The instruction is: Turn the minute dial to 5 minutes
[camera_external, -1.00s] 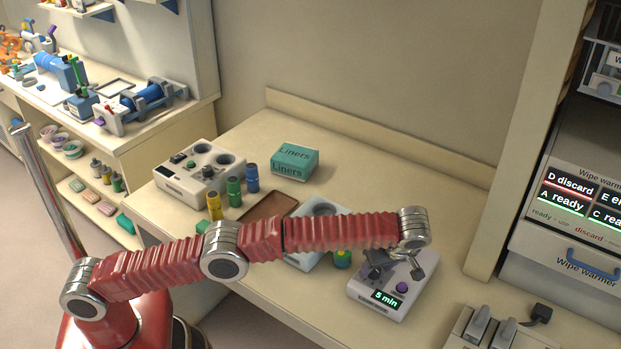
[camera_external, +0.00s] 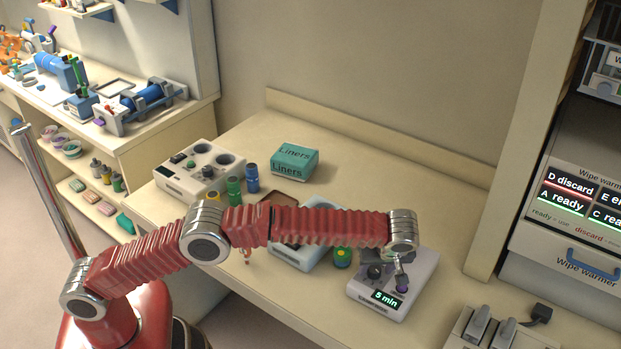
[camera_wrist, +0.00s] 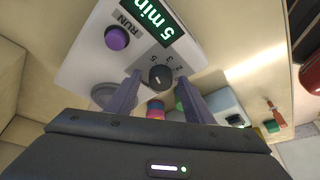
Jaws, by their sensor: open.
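The white dial box (camera_external: 381,309) sits on the bench at the right, its display (camera_external: 384,298) reading "5 min". In the wrist view the display (camera_wrist: 155,22) reads "5 min" too. The black minute dial (camera_wrist: 161,77) has a pale mark and the figures 2, 3 and 5 beside it. A purple RUN button (camera_wrist: 116,38) is on the same face. My gripper (camera_wrist: 158,76) is open, its fingers on either side of the dial in the wrist view; I cannot tell whether they touch it. In the external view my gripper (camera_external: 388,267) is over the box and hides the dial.
A teal Liners box (camera_external: 294,162) and several bottles are further back. A lever unit (camera_external: 478,325) is at the right. The bench behind the box is clear.

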